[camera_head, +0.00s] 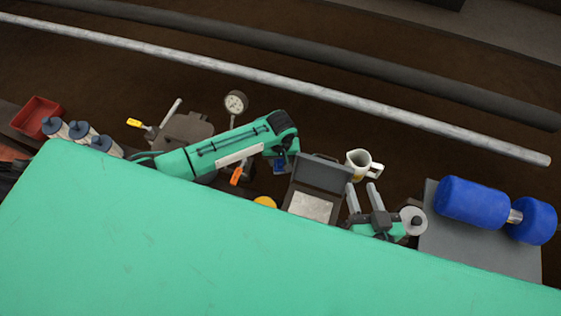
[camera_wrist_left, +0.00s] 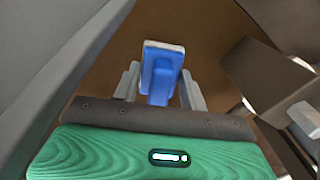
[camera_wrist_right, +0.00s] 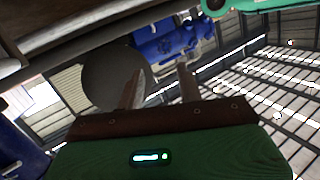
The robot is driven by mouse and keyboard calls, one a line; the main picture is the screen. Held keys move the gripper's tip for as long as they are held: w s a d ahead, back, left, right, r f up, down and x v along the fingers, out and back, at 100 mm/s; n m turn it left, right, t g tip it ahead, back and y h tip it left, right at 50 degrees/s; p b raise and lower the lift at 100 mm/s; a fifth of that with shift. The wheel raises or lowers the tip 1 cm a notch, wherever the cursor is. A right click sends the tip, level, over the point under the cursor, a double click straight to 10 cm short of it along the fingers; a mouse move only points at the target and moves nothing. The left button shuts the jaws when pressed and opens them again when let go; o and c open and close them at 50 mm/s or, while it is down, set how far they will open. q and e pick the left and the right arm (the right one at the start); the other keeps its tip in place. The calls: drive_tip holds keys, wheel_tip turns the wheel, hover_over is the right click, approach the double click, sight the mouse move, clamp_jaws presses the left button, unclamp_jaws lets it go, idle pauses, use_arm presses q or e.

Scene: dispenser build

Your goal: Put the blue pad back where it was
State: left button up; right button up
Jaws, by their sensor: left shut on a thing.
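The blue pad (camera_wrist_left: 160,78) is upright between the two grey fingers of my left gripper (camera_wrist_left: 160,88), which is shut on it. Plain brown surface shows behind it in the left wrist view. In the head view a small blue patch, likely the pad (camera_head: 279,167), shows under the end of my left arm, left of the open dark box; the left fingers are mostly hidden there. My right gripper (camera_head: 364,197) is open and empty, right of the box. Its fingers stand apart in the right wrist view (camera_wrist_right: 160,88). The pad's earlier place cannot be told.
The dark box (camera_head: 322,175) has a raised lid and a pale inside. A white mug (camera_head: 361,162) stands behind it.

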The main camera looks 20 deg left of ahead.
use_arm(q)
drive_tip(key=shift+f, duration=0.45)
use_arm(e)
drive_tip(key=shift+w+r+t, duration=0.3)
drive_tip(key=shift+r+t, duration=0.1)
drive_tip(key=shift+r, duration=0.2)
use_arm(q)
drive_tip(key=shift+f, duration=0.1)
use_arm(e)
drive_tip(key=shift+f, duration=0.1)
use_arm(q)
drive_tip(key=o, duration=1)
drive_tip(key=shift+c, duration=0.2)
use_arm(e)
drive_tip(key=shift+s, duration=0.1)
drive_tip(key=shift+f, duration=0.1)
